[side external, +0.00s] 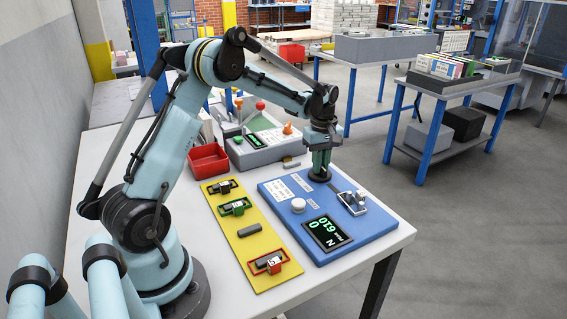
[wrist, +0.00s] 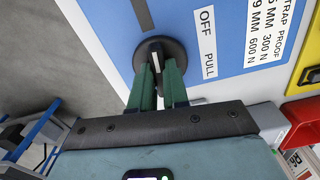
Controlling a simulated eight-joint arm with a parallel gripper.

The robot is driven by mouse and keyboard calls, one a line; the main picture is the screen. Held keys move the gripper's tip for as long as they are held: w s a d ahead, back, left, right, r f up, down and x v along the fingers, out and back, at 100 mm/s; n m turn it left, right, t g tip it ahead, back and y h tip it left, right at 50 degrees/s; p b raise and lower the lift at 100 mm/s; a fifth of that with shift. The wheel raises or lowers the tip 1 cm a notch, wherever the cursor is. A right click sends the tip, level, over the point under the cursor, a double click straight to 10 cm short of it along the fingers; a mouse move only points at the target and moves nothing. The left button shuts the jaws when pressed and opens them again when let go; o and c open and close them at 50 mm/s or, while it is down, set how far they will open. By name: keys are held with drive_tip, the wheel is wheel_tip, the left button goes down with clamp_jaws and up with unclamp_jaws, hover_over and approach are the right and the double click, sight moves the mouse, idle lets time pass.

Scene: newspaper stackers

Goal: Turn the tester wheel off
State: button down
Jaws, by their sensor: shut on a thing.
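The tester is a blue panel (side external: 345,238) on the white table, with a lit display (side external: 327,233) showing green characters. Its wheel is a round black knob (side external: 320,179) at the panel's far edge, below my gripper (side external: 320,165). In the wrist view the wheel (wrist: 147,46) has a raised bar with a white mark between the fingertips. My gripper (wrist: 160,76) is shut on this bar, its dark green fingers on either side. A white label (wrist: 207,40) reading OFF and PULL is right of the wheel. The fingers hide part of the wheel.
A white knob (side external: 298,206) and a metal clamp (side external: 352,201) stand on the panel. A yellow board (side external: 235,226) with several small fixtures lies to the left. A red bin (side external: 208,160) and a grey control box (side external: 262,150) stand behind.

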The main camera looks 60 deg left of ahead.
drive_tip(key=shift+n, duration=0.6)
drive_tip(key=c, duration=1.1)
unclamp_jaws()
drive_tip(key=shift+r, duration=0.1)
wheel_tip(320, 180, up, 12)
drive_tip(key=shift+f, duration=0.1)
